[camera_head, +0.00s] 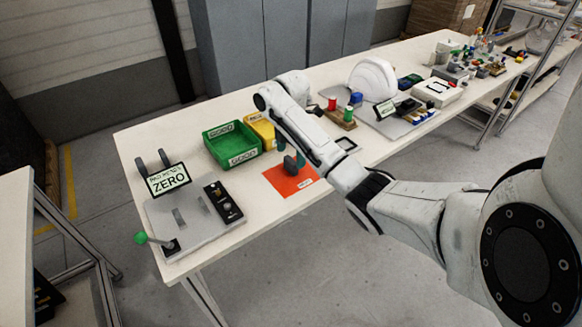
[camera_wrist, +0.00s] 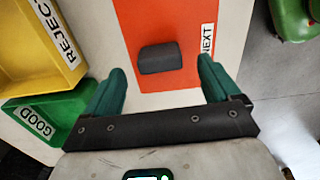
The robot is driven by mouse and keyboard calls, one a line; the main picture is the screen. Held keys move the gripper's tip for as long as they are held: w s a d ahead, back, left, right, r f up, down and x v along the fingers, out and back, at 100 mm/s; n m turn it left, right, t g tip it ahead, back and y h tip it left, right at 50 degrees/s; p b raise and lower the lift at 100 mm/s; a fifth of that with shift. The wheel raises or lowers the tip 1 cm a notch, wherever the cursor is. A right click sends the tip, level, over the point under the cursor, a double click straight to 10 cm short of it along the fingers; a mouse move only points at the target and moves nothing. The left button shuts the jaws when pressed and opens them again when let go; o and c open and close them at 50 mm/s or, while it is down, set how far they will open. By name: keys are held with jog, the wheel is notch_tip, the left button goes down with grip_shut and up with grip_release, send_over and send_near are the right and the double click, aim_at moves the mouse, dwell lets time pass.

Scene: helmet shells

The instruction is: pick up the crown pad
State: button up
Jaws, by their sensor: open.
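A small dark grey pad, which I take to be the crown pad (camera_wrist: 160,57), lies on the orange mat labelled NEXT (camera_wrist: 140,18). In the head view the pad (camera_head: 291,166) shows on the orange mat (camera_head: 290,186), partly behind my gripper. My gripper (camera_wrist: 161,72) has two teal fingers spread wide, with nothing between the jaws' base. In the wrist view the pad appears just beyond and between the fingertips, apart from both. In the head view my gripper (camera_head: 291,153) hangs over the mat; the exact height gap is hard to tell.
A green GOOD bin (camera_head: 232,141) and a yellow REJECT bin (camera_head: 262,127) stand behind the mat. A white helmet shell (camera_head: 372,79) stands farther right.

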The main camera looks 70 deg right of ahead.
aim_at(290, 161)
jog(key=shift+w+a+f, duration=0.1)
jog(key=shift+f, duration=1.1)
jog(key=shift+a+f, duration=0.1)
jog(key=shift+f, duration=1.05)
jog(key=shift+c, duration=0.4)
jog(key=c, duration=1)
jog(key=shift+o, duration=0.2)
jog(key=shift+r, duration=0.1)
